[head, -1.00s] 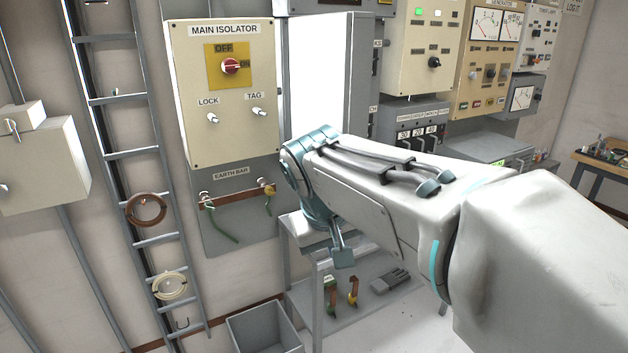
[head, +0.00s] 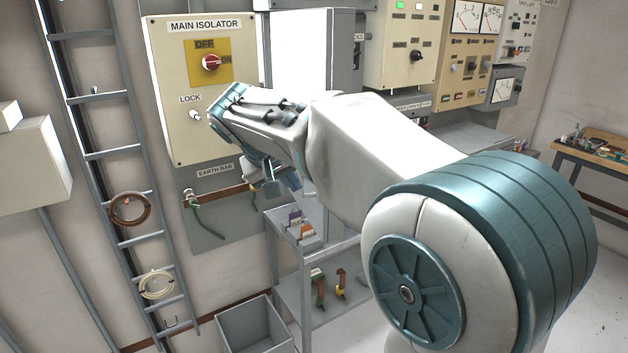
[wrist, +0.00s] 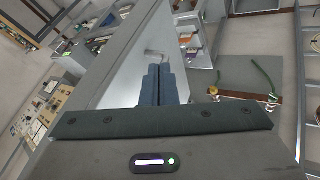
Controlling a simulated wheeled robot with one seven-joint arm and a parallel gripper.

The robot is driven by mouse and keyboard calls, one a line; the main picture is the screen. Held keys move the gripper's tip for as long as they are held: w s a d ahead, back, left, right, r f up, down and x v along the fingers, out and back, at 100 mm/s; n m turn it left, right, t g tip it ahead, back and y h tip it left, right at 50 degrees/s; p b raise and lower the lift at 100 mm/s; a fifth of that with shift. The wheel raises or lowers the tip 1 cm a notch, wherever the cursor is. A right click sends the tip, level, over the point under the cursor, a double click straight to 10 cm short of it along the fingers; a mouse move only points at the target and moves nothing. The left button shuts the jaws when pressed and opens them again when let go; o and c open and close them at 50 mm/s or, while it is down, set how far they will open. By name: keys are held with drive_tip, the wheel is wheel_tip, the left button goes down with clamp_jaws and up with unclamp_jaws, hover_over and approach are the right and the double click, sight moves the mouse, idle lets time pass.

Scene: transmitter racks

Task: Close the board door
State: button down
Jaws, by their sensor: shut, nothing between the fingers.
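A tall pale panel with a grey edge (head: 345,60), apparently the board door, stands out beside the main isolator box. Its lower part is hidden behind my arm in the head view. In the wrist view a pale panel (wrist: 130,72) with a grey border lies just beyond my fingers, with a small handle-like bar (wrist: 155,54) near the fingertips. My gripper (wrist: 160,70) is shut and empty, its dark blue fingers together. I cannot tell whether they touch the panel. In the head view my gripper (head: 280,186) is partly hidden below my wrist, in front of the earth bar area.
The main isolator box (head: 185,130) is left of the panel, close behind my wrist. Below are the earth bar (head: 222,193), a grey shelf unit (head: 305,262) and an open grey bin (head: 255,330). A ladder (head: 112,155) stands left; instrument panels (head: 397,70) are right.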

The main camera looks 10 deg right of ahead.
drive_tip(key=shift+w+d+f+p, duration=0.2)
drive_tip(key=shift+d+f, duration=0.05)
drive_tip(key=shift+d, duration=0.55)
drive_tip(key=shift+w+d+f+p, duration=0.2)
drive_tip(key=shift+w+d+f, duration=0.05)
drive_tip(key=shift+d, duration=0.55)
drive_tip(key=shift+w+d+f+p, duration=0.2)
drive_tip(key=shift+d+f, duration=0.05)
drive_tip(key=shift+d, duration=0.55)
